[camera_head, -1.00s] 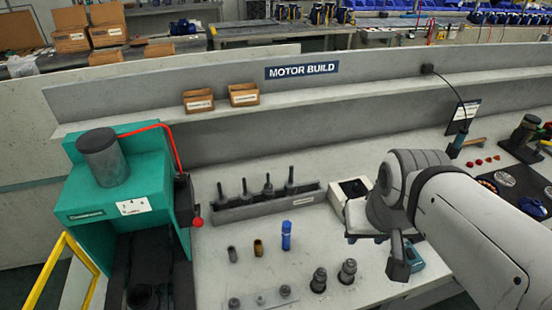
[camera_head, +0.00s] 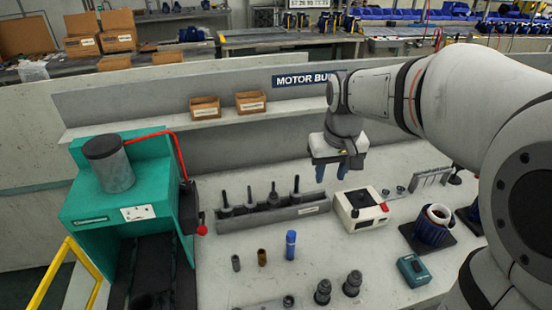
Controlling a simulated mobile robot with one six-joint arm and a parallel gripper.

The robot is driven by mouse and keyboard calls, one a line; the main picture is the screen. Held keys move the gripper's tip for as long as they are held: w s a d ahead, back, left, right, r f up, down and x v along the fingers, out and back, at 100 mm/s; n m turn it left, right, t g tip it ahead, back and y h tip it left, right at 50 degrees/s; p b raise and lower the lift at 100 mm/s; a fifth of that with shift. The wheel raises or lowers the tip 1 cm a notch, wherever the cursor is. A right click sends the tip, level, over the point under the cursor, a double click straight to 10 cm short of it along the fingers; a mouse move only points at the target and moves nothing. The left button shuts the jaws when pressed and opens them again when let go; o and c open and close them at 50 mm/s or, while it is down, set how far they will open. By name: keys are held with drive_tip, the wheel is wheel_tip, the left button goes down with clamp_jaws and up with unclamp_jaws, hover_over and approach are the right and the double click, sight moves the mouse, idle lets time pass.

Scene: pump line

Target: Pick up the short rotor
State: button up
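Several dark rotors with thin upright shafts stand in a row in a long grey rack (camera_head: 262,218) on the bench. They include a left one (camera_head: 225,206) and a right one (camera_head: 296,194). The right shaft tops out highest in the picture, but I cannot tell for sure which rotor is the short one. My gripper (camera_head: 332,175) hangs fingers down, above and to the right of the rack's right end. Its blue fingers are apart with nothing visible between them. It touches no rotor.
A green press (camera_head: 125,205) stands left of the rack. In front are a blue cylinder (camera_head: 291,245), a brass sleeve (camera_head: 262,257) and dark stepped parts (camera_head: 352,284). A white box (camera_head: 360,210) stands right of the rack. A wall ledge with small cartons (camera_head: 205,108) runs behind.

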drive_tip(key=w+a+f+n+g, duration=0.1)
drive_tip(key=w+a+f, duration=0.15)
drive_tip(key=w, duration=0.25)
drive_tip(key=w+a+f, duration=0.2)
drive_tip(key=w+a, duration=0.1)
drive_tip(key=w, duration=0.2)
drive_tip(key=n+g, duration=0.1)
drive_tip(key=n, duration=0.1)
hover_over(273, 184)
wheel_tip(273, 184, down, 10)
drive_tip(key=shift+w+r, duration=0.1)
drive_tip(key=shift+w, duration=0.05)
wheel_tip(273, 184, down, 8)
drive_tip(key=shift+r+p, duration=0.1)
drive_tip(key=shift+p, duration=1.15)
drive_tip(key=shift+c, duration=0.2)
clamp_jaws()
drive_tip(key=shift+r, duration=0.1)
